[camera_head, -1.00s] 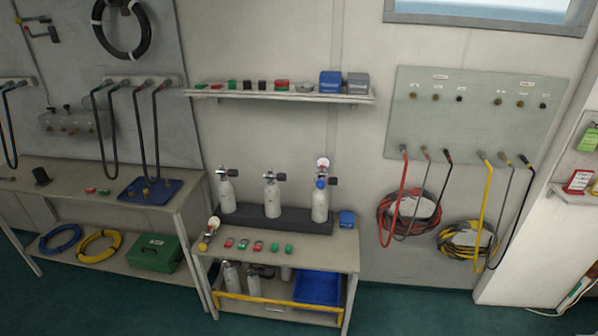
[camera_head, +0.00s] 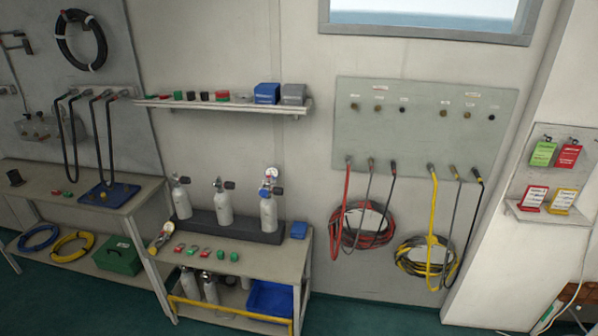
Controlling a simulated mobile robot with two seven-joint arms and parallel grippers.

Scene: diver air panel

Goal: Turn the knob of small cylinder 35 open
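Three small grey cylinders stand upright in a dark rack (camera_head: 233,231) on the middle bench: a left one (camera_head: 182,202), a middle one (camera_head: 223,206) and a right one (camera_head: 267,213). Each has a valve with a dark knob on top, such as the right one's knob (camera_head: 277,190). The right cylinder also carries a round white gauge (camera_head: 271,173). Any numbers on them are too small to read, so I cannot tell which is 35. Whether the knobs are open or shut cannot be seen. Neither of my grippers is in view.
A shelf (camera_head: 222,104) hangs above. Right are a hose panel (camera_head: 425,130) and coiled hoses. Green floor (camera_head: 380,318) in front is clear.

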